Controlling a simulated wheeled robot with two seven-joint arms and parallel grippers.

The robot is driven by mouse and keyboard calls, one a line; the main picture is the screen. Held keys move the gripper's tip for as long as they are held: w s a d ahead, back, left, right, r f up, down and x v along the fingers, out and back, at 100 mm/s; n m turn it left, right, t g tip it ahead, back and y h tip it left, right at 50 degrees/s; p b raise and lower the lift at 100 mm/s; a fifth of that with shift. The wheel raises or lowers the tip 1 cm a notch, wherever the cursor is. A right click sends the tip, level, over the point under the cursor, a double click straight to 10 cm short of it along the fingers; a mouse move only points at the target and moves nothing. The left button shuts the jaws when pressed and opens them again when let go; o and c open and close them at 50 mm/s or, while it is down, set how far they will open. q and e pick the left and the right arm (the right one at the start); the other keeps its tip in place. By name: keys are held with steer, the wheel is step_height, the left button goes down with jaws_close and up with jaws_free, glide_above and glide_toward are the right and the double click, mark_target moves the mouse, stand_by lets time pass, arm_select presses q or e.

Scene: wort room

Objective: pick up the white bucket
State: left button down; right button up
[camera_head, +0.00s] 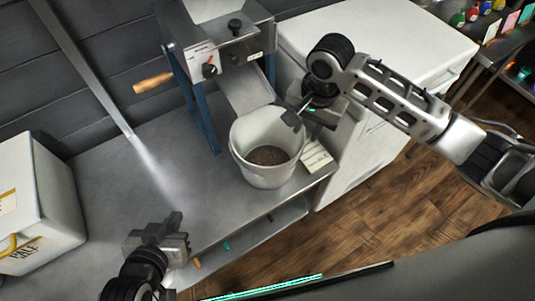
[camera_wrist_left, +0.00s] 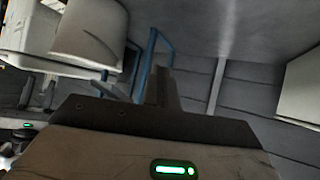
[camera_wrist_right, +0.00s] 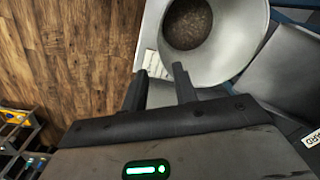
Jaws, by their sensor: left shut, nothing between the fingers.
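The white bucket (camera_head: 240,162) stands upright on the grey metal table, below the mill's chute, with brown grain in the bottom. It also shows in the left wrist view (camera_wrist_left: 88,38) and the right wrist view (camera_wrist_right: 240,60). My right gripper (camera_head: 296,113) is at the bucket's right rim. In the right wrist view its fingers (camera_wrist_right: 158,80) are apart, and one overlaps the bucket's edge. I cannot tell whether it touches. My left gripper (camera_head: 178,222) is shut and empty near the table's front edge, left of and apart from the bucket.
The mill (camera_head: 226,45) on blue legs stands behind the bucket. A pale box (camera_head: 316,156) lies right of the bucket. A white container (camera_head: 40,200) is at the far left. A white cabinet (camera_head: 375,35) stands behind my right arm. The table's middle left is clear.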

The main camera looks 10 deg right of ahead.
steer(key=f, duration=0.4)
steer(key=f+b, duration=0.1)
steer(key=f, duration=0.3)
steer(key=w+f, duration=0.1)
steer(key=f, duration=0.4)
steer(key=shift+a+b, duration=0.35)
steer(key=shift+b, duration=0.05)
steer(key=shift+r, duration=0.1)
steer(key=shift+c, duration=0.3)
jaws_close()
stand_by(0.3)
